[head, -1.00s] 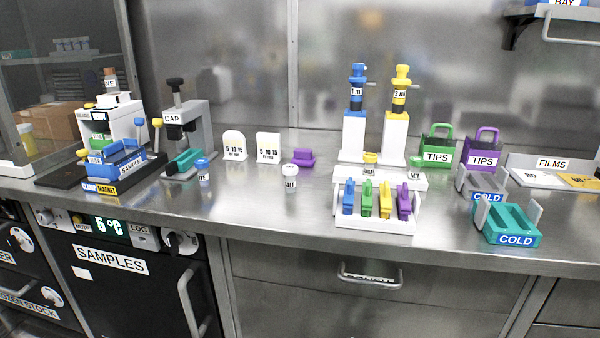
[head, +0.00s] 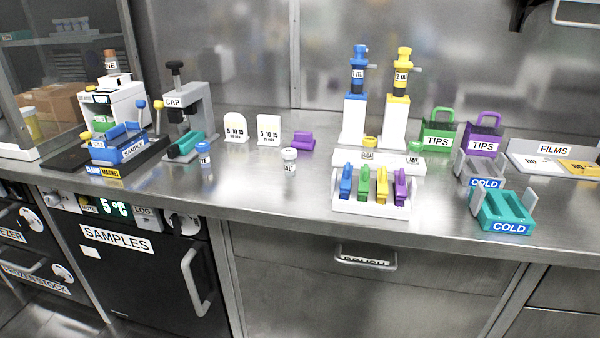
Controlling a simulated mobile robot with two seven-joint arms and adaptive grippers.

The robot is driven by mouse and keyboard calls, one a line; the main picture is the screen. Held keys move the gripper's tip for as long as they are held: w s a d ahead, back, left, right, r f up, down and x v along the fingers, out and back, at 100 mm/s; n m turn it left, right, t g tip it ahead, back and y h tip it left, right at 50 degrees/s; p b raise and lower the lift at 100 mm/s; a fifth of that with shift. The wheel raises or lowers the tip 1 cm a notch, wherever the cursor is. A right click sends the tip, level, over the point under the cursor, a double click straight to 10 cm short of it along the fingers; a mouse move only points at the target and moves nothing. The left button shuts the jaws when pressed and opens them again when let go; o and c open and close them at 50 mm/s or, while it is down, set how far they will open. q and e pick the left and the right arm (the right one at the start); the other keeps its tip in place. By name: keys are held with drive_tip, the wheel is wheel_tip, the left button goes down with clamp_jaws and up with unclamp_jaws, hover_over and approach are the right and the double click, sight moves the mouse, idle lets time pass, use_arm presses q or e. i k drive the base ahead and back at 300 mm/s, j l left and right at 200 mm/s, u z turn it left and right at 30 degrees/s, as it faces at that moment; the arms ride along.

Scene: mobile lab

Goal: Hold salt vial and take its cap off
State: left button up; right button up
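The salt vial (head: 289,168) stands upright near the middle of the steel bench. It is a small clear vial with a label reading "ALT" as far as I can make out. Its white cap (head: 289,154) is on top. Neither of my grippers shows in the head view, and nothing touches the vial.
A purple block (head: 303,141) lies just behind the salt vial. A white rack (head: 372,205) with coloured clips stands to the right. The bench (head: 265,195) in front of the vial is clear.

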sight(290, 166)
drive_tip(key=k+j+z, duration=0.55)
drive_tip(key=k+z, duration=0.3)
